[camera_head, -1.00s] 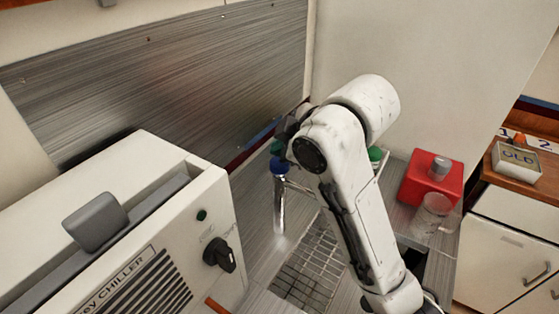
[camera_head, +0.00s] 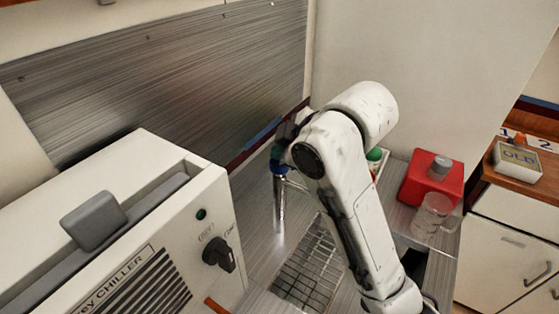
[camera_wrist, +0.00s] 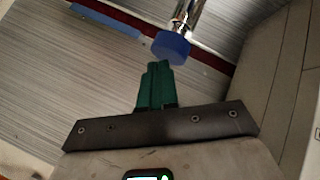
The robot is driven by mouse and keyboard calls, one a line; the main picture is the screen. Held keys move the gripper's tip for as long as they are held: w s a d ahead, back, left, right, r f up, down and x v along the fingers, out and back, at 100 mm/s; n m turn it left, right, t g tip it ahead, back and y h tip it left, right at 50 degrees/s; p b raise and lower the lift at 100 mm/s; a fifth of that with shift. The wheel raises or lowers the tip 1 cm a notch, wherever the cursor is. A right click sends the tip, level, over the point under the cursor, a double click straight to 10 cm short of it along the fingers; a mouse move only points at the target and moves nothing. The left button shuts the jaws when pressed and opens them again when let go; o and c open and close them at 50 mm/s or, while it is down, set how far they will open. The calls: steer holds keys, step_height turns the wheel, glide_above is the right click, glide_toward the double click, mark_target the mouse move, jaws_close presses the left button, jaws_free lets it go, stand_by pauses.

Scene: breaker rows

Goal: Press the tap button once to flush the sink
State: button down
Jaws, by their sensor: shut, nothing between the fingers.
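The tap (camera_head: 279,205) is a slim metal post with a blue button (camera_head: 279,168) on top, standing behind the sink grating. In the wrist view the blue button (camera_wrist: 171,47) is the round cap of a chrome tube. My gripper (camera_head: 278,151) has green fingers, which are shut and empty. In the wrist view the tips of my gripper (camera_wrist: 160,66) are very close to the button's edge. I cannot tell whether they touch it. My own arm hides part of the tap area in the head view.
A chiller (camera_head: 130,230) with a black knob (camera_head: 218,254) stands at left. The sink grating (camera_head: 308,265) lies in front of the tap. A red box (camera_head: 425,180) and a clear jug (camera_head: 432,213) stand at right. A steel wall panel (camera_head: 170,80) rises behind.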

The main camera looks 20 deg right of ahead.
steer(key=shift+f+b, duration=0.4)
steer(key=shift+f, duration=0.4)
stand_by(0.7)
steer(key=shift+r, duration=0.15)
steer(key=shift+r+p, duration=1.2)
steer(key=shift+p, duration=0.15)
step_height(320, 180, up, 5)
steer(key=p, duration=0.5)
steer(key=shift+r, duration=0.1)
